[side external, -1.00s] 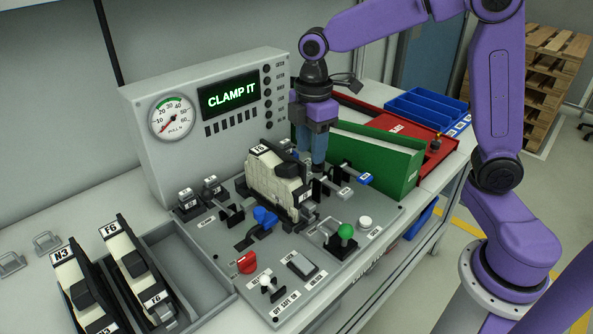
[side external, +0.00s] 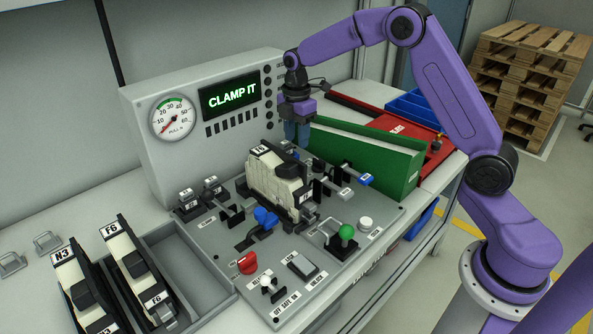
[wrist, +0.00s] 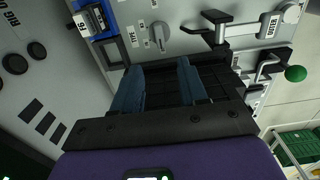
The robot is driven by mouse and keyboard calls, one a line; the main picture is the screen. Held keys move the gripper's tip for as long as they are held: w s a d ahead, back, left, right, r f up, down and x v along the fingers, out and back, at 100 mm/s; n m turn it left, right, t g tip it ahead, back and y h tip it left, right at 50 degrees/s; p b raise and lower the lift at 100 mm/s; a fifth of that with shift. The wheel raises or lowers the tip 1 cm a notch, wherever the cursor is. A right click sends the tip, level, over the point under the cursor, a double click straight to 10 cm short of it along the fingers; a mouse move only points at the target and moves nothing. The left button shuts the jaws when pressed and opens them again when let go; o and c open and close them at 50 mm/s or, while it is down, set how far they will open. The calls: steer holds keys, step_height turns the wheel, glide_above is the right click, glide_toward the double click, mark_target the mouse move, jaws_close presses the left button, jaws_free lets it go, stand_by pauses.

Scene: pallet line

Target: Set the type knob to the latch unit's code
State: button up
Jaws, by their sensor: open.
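The latch unit (side external: 277,182), cream and black, stands in the middle of the grey panel (side external: 215,236). Its top label (side external: 261,150) ends in 6; the first character is too small to read surely. In the wrist view a grey knob (wrist: 158,36) with small code labels around it shows above my fingers; it appears to be the type knob, pointer roughly upright in the picture. I cannot make it out in the side view. My gripper (side external: 297,134) is open and empty, raised behind the unit; in the wrist view its blue fingers (wrist: 160,88) are apart and clear of the knob.
The console (side external: 205,130) shows "CLAMP IT" and a gauge. A green bin (side external: 368,155) stands close right of my gripper. Levers, a green-topped handle (side external: 346,232) and a red knob (side external: 247,263) crowd the panel. More units (side external: 130,260) stand in the left tray.

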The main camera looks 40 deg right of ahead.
step_height(320, 180, down, 12)
steer(key=shift+r, duration=0.1)
stand_by(0.5)
jaws_close()
